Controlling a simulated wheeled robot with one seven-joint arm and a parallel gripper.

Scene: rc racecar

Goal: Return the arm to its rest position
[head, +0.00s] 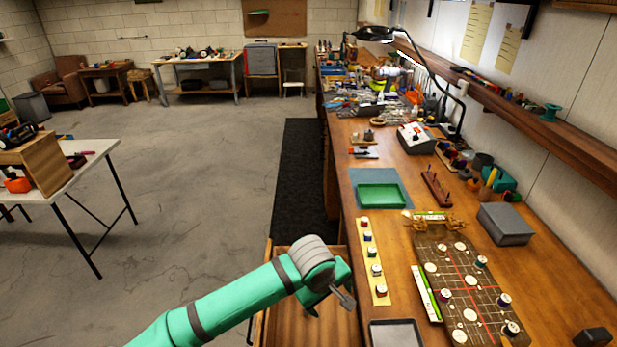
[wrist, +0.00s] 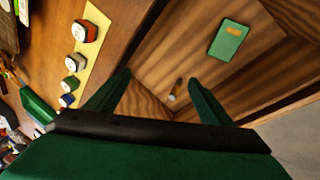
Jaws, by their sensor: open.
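My arm (head: 235,302) is green with grey bands and reaches in from the bottom of the head view. My gripper (head: 333,302) hangs over an open wooden drawer (head: 287,325) beside the workbench's left edge. In the wrist view my gripper (wrist: 157,92) has its two green fingers spread apart with nothing between them. Below, the drawer (wrist: 185,50) holds a green card-like box (wrist: 229,41) and a small brass-coloured cylinder (wrist: 176,88). Both lie apart from the fingers.
The workbench (head: 400,235) carries a yellow strip (head: 367,250) of small round pieces, a gridded board (head: 462,270), a green tray (head: 381,196) and a grey box (head: 506,224). A lamp (head: 375,34) overhangs its far end. Open floor (head: 200,180) lies to the left.

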